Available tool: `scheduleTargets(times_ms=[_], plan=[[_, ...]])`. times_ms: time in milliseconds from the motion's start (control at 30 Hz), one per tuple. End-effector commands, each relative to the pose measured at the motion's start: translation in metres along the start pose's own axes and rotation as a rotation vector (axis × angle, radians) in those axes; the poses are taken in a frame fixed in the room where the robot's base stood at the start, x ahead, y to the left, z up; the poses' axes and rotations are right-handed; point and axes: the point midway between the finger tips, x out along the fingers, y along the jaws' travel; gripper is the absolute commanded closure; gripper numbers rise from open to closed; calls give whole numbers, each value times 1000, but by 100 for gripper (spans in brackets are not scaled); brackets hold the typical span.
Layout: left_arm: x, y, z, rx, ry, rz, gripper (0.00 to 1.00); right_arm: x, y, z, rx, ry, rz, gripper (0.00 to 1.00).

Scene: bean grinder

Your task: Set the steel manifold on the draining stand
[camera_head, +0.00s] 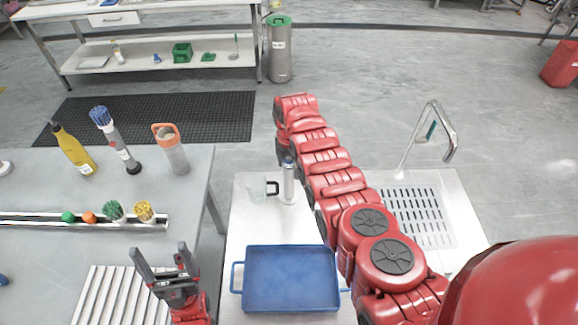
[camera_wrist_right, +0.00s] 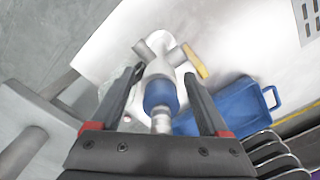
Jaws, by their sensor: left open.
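A steel upright piece with a blue collar, apparently the manifold (camera_head: 289,185), stands on the pale counter (camera_head: 250,225). In the right wrist view, the manifold (camera_wrist_right: 159,94) has short steel stubs and lies between the fingers of my right gripper (camera_wrist_right: 164,76). Those fingers are spread, with gaps on both sides of the blue collar. In the head view my right arm reaches over it from above. My left gripper (camera_head: 158,262) is open and empty over the grey table at lower left. A slotted draining surface (camera_head: 412,215), possibly the draining stand, is at right.
A clear mug with a dark handle (camera_head: 258,188) stands just left of the manifold. A blue tray (camera_head: 291,278) lies in front. A curved tap (camera_head: 442,125) rises behind the slots. Bottles and a ribbed metal panel (camera_head: 105,297) are on the left table.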

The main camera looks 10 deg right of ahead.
Motion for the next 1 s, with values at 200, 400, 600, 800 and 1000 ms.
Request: scheduleTargets(times_ms=[200, 400, 600, 800, 1000], plan=[[4, 0, -1, 0, 0, 0, 17, -4, 0, 0, 0, 0, 0, 21], [-1, 0, 0, 0, 0, 0, 17, -15, 1, 1, 0, -2, 3, 21], [-13, 1, 2, 0, 0, 0, 17, -46, 2, 2, 1, -6, 9, 21], [-27, 1, 5, 0, 0, 0, 17, -95, 1, 1, 1, -4, 7, 21], [4, 0, -1, 0, 0, 0, 17, -122, 0, 0, 1, 0, 0, 21]])
